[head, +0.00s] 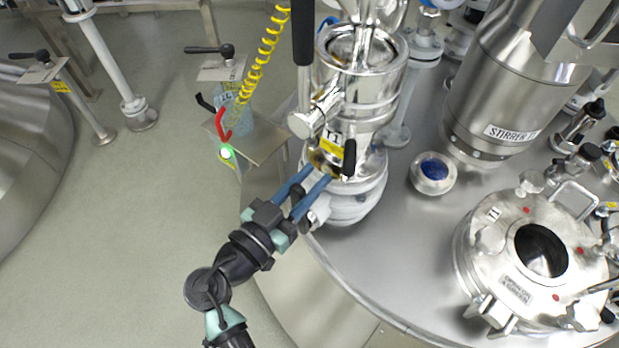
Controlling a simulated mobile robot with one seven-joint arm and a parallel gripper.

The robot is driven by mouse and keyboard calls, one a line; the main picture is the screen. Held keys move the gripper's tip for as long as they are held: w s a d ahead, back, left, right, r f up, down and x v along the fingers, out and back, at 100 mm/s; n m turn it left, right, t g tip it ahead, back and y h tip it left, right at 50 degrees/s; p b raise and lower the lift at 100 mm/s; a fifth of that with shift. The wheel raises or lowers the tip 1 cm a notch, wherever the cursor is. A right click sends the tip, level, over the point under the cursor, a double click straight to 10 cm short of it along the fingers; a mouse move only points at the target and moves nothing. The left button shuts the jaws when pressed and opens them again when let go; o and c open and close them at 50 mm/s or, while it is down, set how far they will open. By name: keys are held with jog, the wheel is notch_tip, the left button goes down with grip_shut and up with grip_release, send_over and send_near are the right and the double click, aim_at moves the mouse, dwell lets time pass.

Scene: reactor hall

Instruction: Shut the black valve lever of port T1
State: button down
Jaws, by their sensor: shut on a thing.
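Port T1 is the shiny steel fitting (362,82) on the vessel lid, with a yellow T1 label (331,146) on its front. The black valve lever (349,157) shows as a short black grip, roughly upright in the picture, just right of the label. My gripper (320,173) reaches in from the lower left, its blue fingers at the brass-coloured valve part below the label. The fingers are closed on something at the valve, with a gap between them. The exact contact with the lever is hard to make out.
A yellow coiled hose (263,55) and a long black handle (302,30) hang close to the port's left. A round steel manhole (530,255) and the stirrer housing (500,85) stand to the right. Open floor (120,230) lies left.

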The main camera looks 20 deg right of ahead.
dwell(0.6)
jog(key=shift+w+a+f+n+b, duration=0.15)
jog(key=shift+w+a+n+b, duration=0.3)
jog(key=shift+w+n, duration=0.45)
jog(key=w+a+f+n+b, duration=0.2)
jog(key=f+n, duration=0.3)
jog(key=n, duration=0.3)
jog(key=w+a+f+n+b, duration=0.3)
jog(key=w+f+n, duration=0.2)
jog(key=n, duration=0.3)
jog(key=shift+w+f+b, duration=0.2)
jog(key=shift+f+b, duration=0.1)
jog(key=shift+f, duration=0.2)
jog(key=shift+n, duration=0.3)
jog(key=c, duration=0.6)
grip_release()
jog(key=shift+c, duration=0.2)
